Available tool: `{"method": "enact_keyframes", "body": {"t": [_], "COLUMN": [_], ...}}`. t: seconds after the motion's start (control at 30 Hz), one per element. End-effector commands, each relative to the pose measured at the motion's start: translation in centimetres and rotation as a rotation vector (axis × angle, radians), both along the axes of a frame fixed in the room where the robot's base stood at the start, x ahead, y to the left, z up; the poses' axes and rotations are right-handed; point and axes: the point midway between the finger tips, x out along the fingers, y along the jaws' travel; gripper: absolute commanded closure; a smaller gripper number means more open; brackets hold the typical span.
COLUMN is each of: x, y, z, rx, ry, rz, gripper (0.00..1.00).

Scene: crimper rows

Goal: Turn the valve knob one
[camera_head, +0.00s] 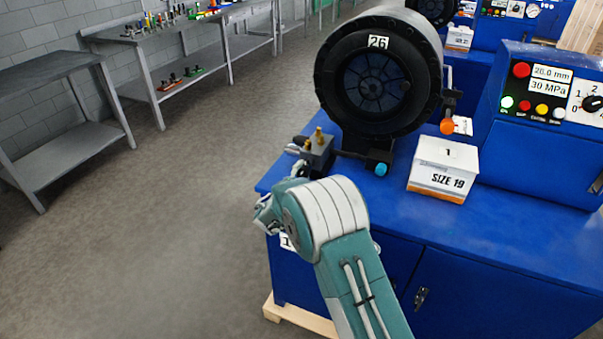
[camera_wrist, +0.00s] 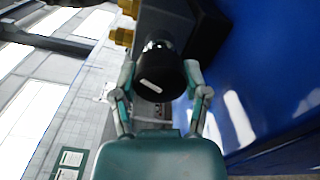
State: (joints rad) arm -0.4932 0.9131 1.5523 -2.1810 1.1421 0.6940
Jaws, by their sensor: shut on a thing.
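The valve knob (camera_wrist: 160,78) is a black round knob with a white mark on its face, in the middle of the wrist view. It sits on a dark valve block (camera_head: 317,153) with brass fittings (camera_head: 319,134), at the left edge of the blue machine. My gripper (camera_wrist: 160,92) is shut on the knob, one finger on each side of it. In the head view my gripper (camera_head: 296,170) is mostly hidden by my wrist, and the knob is hard to make out there.
The black crimper head (camera_head: 378,75) marked 26 stands behind the valve. A white box (camera_head: 444,168) reading SIZE 19 is on the blue machine top (camera_head: 500,225). A control panel (camera_head: 550,92) is at the right. The floor at the left is clear, with grey benches beyond.

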Motion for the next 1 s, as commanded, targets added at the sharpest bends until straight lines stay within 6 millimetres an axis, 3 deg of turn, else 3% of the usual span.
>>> {"method": "enact_keyframes", "body": {"t": [0.33,0.37,0.4,0.43,0.87,1.0], "x": [-0.07,-0.07,-0.07,-0.08,-0.13,-1.04], "y": [-0.08,-0.09,-0.09,-0.08,-0.08,0.37], "z": [-0.38,-0.39,-0.39,-0.38,-0.10,-0.05], "rx": [0.001,0.001,0.001,0.001,0.001,0.001], "ry": [0.008,0.008,0.008,0.008,0.003,0.003], "rz": [0.000,0.000,0.000,0.000,0.000,0.002], "gripper": [0.89,0.32,0.14,0.07,0.07,0.07]}}
